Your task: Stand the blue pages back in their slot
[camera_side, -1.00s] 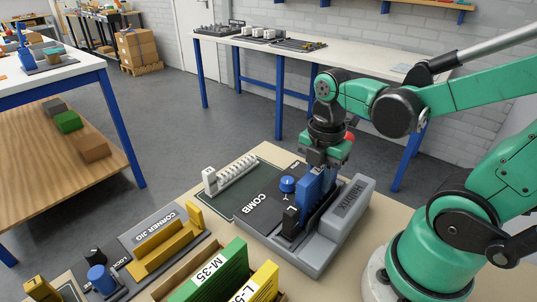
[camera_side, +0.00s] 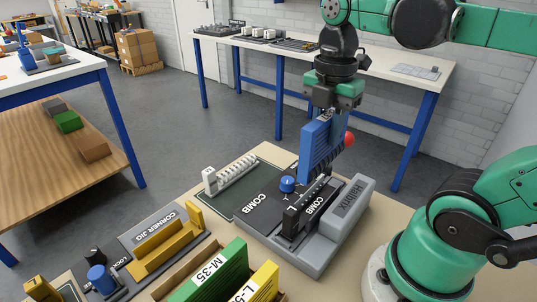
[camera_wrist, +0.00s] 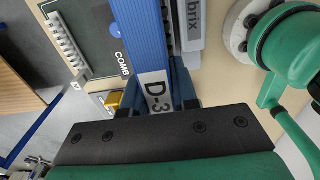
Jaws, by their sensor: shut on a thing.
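The blue pages (camera_side: 318,146) hang upright from my gripper (camera_side: 328,108), above the grey comb machine (camera_side: 335,240) and clear of it. My gripper is shut on their upper end. In the wrist view the blue pages (camera_wrist: 143,30) run away from the jaws (camera_wrist: 155,92), and a white label starting "D-3" faces the camera; the rest of the label is hidden. A wooden box (camera_side: 172,288) at the bottom edge holds a green block marked M-35 (camera_side: 215,272) and a yellow block marked L-5 (camera_side: 262,284). The box is cut off by the frame, so its slots show only partly.
A blue knob (camera_side: 287,184) and a red knob (camera_side: 349,139) are by the machine. A white comb strip (camera_side: 232,174) lies on the dark mat (camera_side: 222,200). The corner jig (camera_side: 160,240) stands between the mat and the box. Open air surrounds the raised pages.

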